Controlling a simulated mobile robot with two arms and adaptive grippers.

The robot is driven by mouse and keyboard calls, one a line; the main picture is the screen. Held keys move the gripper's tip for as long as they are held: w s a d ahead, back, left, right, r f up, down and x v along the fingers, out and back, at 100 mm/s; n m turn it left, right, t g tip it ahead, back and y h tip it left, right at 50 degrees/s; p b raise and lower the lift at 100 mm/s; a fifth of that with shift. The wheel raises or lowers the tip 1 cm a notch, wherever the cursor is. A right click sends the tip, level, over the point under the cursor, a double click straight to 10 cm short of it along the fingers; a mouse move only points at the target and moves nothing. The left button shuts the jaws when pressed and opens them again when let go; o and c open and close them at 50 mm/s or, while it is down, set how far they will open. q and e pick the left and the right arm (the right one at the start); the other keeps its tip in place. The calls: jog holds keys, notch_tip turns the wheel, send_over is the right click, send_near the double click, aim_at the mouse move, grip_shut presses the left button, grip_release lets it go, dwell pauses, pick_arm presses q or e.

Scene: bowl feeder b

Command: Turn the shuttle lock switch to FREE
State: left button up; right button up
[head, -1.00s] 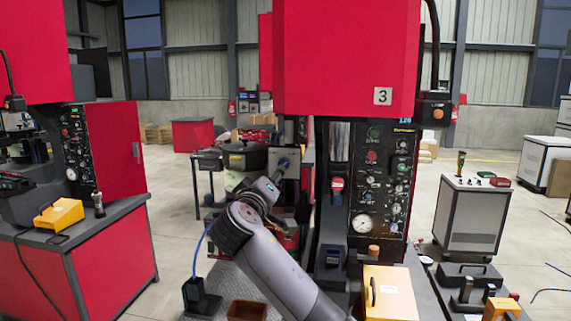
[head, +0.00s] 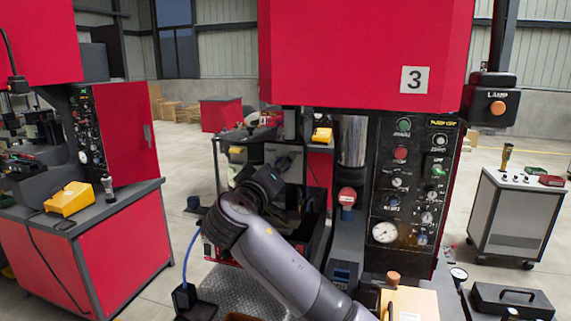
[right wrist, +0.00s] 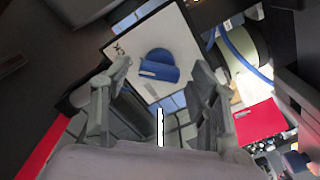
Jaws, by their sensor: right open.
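In the right wrist view a blue rotary knob (right wrist: 158,66) sits on a white dark-edged plate (right wrist: 178,30). Part of a dark label, seemingly ending in "CK", shows at the plate's left. The knob has a pale mark on its lower part. My right gripper (right wrist: 161,70) is open, with one finger on each side of the knob in this view; I cannot tell whether they touch it. In the head view my right gripper (head: 288,163) reaches into the dark space left of the machine's column, and the knob cannot be made out there. My left gripper is not in view.
The red press (head: 360,50) marked 3 overhangs the arm. Its dark control panel (head: 410,190) stands to the right. A yellow-tan box (head: 412,303) is in front. Another red machine (head: 115,265) stands left, and a grey cabinet (head: 510,215) stands right. Floor is open between.

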jog(key=shift+a, duration=0.1)
jog(key=shift+s+r, duration=0.15)
jog(key=shift+s, duration=0.05)
jog(key=shift+c, duration=0.6)
jog(key=shift+w, duration=0.1)
jog(key=c, duration=1.1)
jog(key=shift+o, duration=0.2)
jog(key=shift+n, duration=0.3)
jog(key=shift+f+n+p, duration=0.2)
jog(key=shift+n+p, duration=1.45)
jog(key=shift+n, duration=1.25)
jog(key=shift+f+n+p, duration=0.15)
jog(key=shift+n+p, duration=1.55)
jog(key=shift+n, duration=1.2)
jog(key=shift+f+n+p, duration=0.2)
jog(key=shift+n+p, duration=1.45)
jog(key=shift+n, duration=1.25)
